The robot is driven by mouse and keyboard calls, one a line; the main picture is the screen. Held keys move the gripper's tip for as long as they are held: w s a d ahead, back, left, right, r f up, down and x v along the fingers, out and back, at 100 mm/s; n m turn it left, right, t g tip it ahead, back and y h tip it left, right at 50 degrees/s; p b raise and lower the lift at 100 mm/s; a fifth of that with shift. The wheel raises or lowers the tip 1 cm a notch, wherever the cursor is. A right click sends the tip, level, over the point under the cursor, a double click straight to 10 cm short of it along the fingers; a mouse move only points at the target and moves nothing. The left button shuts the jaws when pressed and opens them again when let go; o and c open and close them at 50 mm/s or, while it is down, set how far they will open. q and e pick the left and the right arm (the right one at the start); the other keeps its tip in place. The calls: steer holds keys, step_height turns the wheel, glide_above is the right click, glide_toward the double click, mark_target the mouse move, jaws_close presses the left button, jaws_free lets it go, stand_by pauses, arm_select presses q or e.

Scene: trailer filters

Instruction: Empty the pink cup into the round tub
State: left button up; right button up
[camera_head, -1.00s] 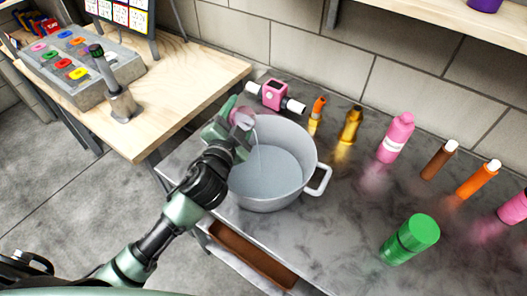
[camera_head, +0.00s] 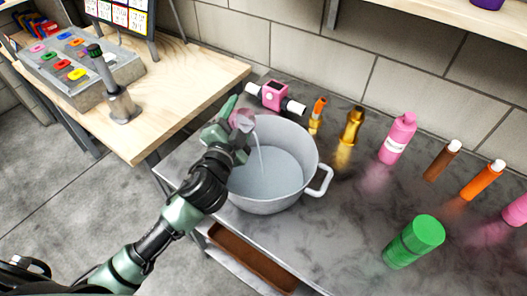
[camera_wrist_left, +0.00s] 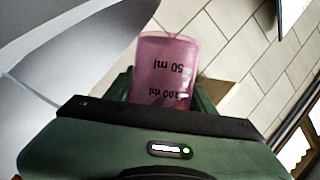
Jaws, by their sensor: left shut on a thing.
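The pink cup (camera_head: 241,120) is tilted over the left rim of the round tub (camera_head: 302,150), and a thin pale stream runs from it down into the tub. The tub is white-grey with a side handle and holds clear liquid. My left gripper (camera_head: 232,124) is shut on the cup. In the left wrist view the cup (camera_wrist_left: 165,68) is translucent pink with 50 ml and 100 ml marks, held between the green fingers. How much liquid is left in the cup I cannot tell. My right gripper is not in view.
A pink device (camera_head: 275,95) stands behind the tub. Small orange (camera_head: 317,112) and gold (camera_head: 351,124) bottles, a pink bottle (camera_head: 397,138) and a green canister (camera_head: 413,241) stand to the right. A wooden table (camera_head: 160,90) adjoins at left.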

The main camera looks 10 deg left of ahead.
mark_target(250, 113)
arm_select(q)
steer(key=shift+r+m+b, duration=0.45)
steer(key=shift+m, duration=0.25)
stand_by(0.6)
steer(key=shift+s+d+f+m+t+b, duration=0.15)
steer(key=shift+f+m+t+b, duration=0.3)
steer(key=shift+m+b, duration=0.55)
stand_by(0.7)
steer(key=shift+s+d+r+m+t+h, duration=0.15)
steer(key=shift+d+r+m+t, duration=0.1)
steer(key=shift+d+m, duration=0.2)
steer(key=shift+s+d+r+m+t+h, duration=0.15)
steer(key=shift+d+r+m, duration=0.1)
steer(key=shift+d+m, duration=0.15)
stand_by(0.7)
steer(key=shift+s+d+r+m+t+h+b, duration=0.1)
steer(key=shift+d+r+m+t+h+b, duration=0.2)
steer(key=shift+m, duration=0.7)
steer(key=shift+s+d+r+m+t+h+b, duration=0.1)
steer(key=shift+d+r+m+h+b, duration=0.2)
steer(key=shift+m, duration=0.65)
steer(key=shift+c, duration=0.2)
stand_by(0.7)
steer(key=shift+r+m+p, duration=0.4)
steer(key=shift+r, duration=0.15)
